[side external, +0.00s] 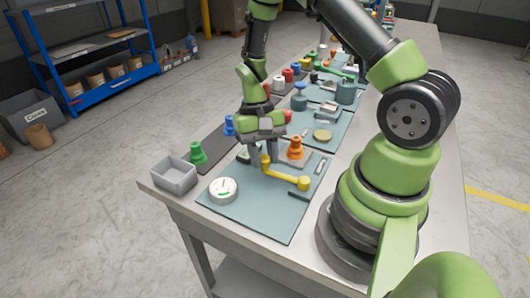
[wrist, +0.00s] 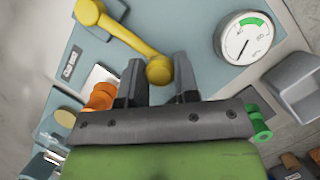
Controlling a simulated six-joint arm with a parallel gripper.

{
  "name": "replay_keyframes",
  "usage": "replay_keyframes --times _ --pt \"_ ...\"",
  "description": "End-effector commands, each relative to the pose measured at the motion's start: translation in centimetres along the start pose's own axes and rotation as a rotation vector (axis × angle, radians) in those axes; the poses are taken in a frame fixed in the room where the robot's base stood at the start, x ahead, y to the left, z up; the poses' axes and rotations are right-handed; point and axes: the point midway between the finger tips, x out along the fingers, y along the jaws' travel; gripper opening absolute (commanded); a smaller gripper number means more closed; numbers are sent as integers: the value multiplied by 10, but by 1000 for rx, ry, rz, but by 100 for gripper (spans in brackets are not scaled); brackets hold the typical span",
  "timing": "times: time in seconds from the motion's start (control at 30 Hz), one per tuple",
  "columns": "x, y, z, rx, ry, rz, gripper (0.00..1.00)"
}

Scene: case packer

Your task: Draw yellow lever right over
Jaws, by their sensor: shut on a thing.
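The yellow lever (side external: 284,174) lies across the near blue-grey mat, with its round pivot end at the right and its knob end at the left. In the wrist view the lever (wrist: 122,36) runs from the upper left to a knob between my fingertips. My gripper (side external: 263,161) is shut on the knob end, with one finger on each side of it. The fingers (wrist: 159,75) also show in the wrist view, and they hide part of the knob's sides.
A round dial gauge (side external: 223,190) stands near the mat's left corner, beside a grey bin (side external: 174,174). An orange knobbed piece (side external: 295,149) stands close behind the lever. A green piece (side external: 197,154) stands on the dark strip. The mat's front part is clear.

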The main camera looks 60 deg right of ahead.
Motion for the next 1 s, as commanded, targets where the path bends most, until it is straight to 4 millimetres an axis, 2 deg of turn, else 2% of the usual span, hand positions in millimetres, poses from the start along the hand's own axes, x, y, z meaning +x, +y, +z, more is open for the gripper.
replay_keyframes --times 0.6,1.0 --pt "12 -23 30 -398 0 164 0" --pt "16 -26 40 -506 0 208 0"
